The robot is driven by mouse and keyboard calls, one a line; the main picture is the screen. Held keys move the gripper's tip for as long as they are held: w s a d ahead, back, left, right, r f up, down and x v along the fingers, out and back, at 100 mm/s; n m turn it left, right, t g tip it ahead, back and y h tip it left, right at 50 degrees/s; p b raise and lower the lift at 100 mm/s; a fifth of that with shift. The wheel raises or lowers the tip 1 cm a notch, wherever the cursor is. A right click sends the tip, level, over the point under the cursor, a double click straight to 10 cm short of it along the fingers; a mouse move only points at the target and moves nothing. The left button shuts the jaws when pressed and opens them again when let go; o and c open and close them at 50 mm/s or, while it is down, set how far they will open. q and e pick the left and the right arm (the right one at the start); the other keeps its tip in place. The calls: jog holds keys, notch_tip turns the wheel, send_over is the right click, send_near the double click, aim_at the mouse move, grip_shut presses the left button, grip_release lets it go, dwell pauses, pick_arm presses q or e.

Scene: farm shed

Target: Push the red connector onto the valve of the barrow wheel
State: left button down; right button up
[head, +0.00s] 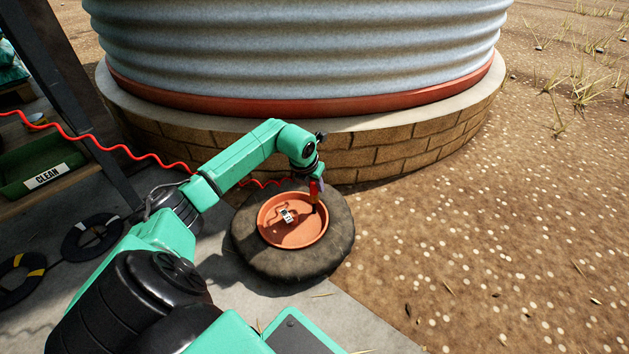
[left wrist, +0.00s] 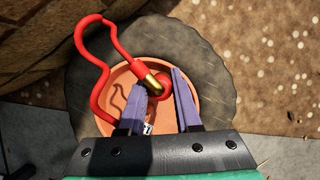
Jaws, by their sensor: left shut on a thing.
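The barrow wheel lies flat, with a dark tyre (head: 250,262) and an orange-red dished hub (head: 300,240); its tyre also shows in the left wrist view (left wrist: 215,70). My left gripper (head: 319,187) points down over the right side of the hub. Its purple fingers (left wrist: 157,82) are shut on the red connector (left wrist: 163,84), which has a brass part and a red hose. In the head view the connector (head: 314,189) is small and partly covered by the fingers. I cannot make out the valve in either view. My right gripper is not in view.
The red coiled hose (head: 100,145) runs in from the left behind my arm. A corrugated tank (head: 300,50) on a brick base (head: 370,155) stands close behind the wheel. A green tray marked CLEAN (head: 40,165) and black rings (head: 92,237) are at left. Open ground is at right.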

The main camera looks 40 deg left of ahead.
pick_arm(q)
jog(key=shift+f, duration=0.45)
dwell(0.4)
grip_release()
dwell(0.4)
notch_tip(320, 180, up, 3)
jog(key=p, duration=0.2)
jog(key=shift+f+p, duration=0.1)
jog(key=shift+p, duration=0.2)
notch_tip(320, 180, up, 4)
jog(key=p, duration=0.3)
jog(key=shift+f, duration=0.15)
jog(key=shift+r+p, duration=0.8)
jog(key=shift+p, duration=0.2)
